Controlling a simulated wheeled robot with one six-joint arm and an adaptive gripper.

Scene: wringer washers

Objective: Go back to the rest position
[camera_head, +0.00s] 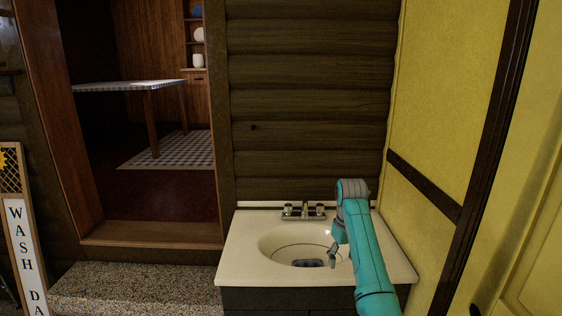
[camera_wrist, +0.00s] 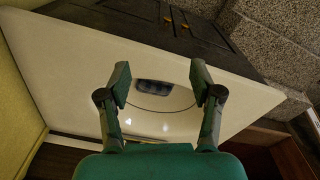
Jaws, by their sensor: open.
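My gripper (camera_head: 333,255) is over the right side of the sink basin (camera_head: 283,243) in the head view, at the end of my teal arm. In the wrist view my gripper (camera_wrist: 160,84) has its two fingers spread wide, with nothing between them. A small dark object (camera_head: 307,263) lies in the bottom of the basin. It also shows in the wrist view (camera_wrist: 153,87), beyond the fingertips and apart from them. What the object is, I cannot tell.
The cream sink counter (camera_head: 240,262) has a faucet (camera_head: 304,211) at its back. A yellow wall (camera_head: 432,120) stands close on the right, a log wall (camera_head: 305,100) behind. A doorway at left shows a checkered table (camera_head: 128,86). A sign (camera_head: 22,235) stands at far left.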

